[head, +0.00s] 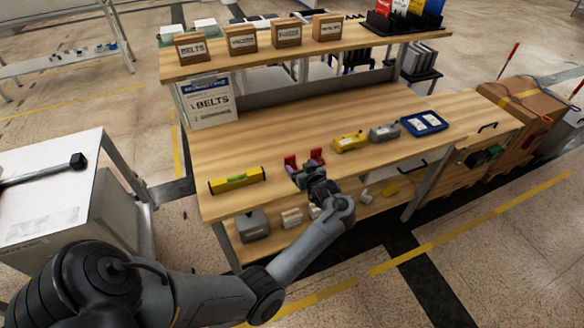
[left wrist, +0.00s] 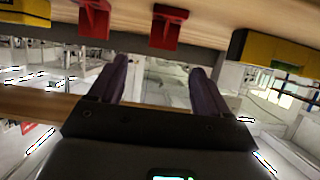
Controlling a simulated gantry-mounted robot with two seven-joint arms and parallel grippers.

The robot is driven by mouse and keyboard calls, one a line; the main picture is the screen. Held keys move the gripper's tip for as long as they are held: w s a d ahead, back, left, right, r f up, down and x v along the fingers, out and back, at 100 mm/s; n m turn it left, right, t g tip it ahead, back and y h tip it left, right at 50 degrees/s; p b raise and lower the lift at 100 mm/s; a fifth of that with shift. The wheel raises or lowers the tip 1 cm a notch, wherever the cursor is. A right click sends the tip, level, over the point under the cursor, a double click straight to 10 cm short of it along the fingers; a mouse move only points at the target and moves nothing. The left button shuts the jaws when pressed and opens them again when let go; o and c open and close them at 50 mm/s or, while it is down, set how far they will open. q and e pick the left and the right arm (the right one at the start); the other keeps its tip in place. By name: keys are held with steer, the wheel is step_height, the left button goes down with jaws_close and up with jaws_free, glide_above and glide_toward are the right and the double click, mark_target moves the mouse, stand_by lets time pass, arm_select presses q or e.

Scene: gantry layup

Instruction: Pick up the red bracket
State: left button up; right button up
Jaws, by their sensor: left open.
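Two red bracket-like pieces stand near the front edge of the wooden workbench, the left one (head: 290,160) and the right one (head: 317,155). In the left wrist view, which looks turned over, one red piece (left wrist: 169,27) lies beyond the gap between my fingers. The other red piece (left wrist: 94,18) is off to the left. My left gripper (head: 303,173) is open and empty, just in front of the pieces at the bench's front edge; it also shows in the left wrist view (left wrist: 159,66). It does not visibly touch either piece. My right gripper is not in view.
A yellow level (head: 237,180) lies left of the pieces. A yellow tool (head: 350,142), a grey part (head: 384,132) and a blue tray (head: 424,123) are to the right. Labelled boxes stand on the upper shelf (head: 350,45). A lower shelf holds several parts.

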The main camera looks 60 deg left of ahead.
mark_target(290, 158)
arm_select(q)
steer(key=shift+s+x, duration=0.2)
steer(key=shift+x, duration=0.9)
steer(key=shift+w+a+f+b, duration=0.25)
steer(key=shift+a+b, duration=0.1)
steer(key=shift+a, duration=0.25)
steer(key=x, duration=0.2)
steer(key=b+x, duration=0.1)
steer(key=shift+s+a, duration=0.2)
steer(key=shift+w+a+f, duration=0.15)
steer(key=shift+a+f, duration=0.1)
steer(key=shift+a, duration=0.25)
steer(key=shift+c, duration=0.2)
steer(key=c, duration=1.2)
steer(key=shift+c, duration=0.3)
steer(key=shift+r, duration=0.1)
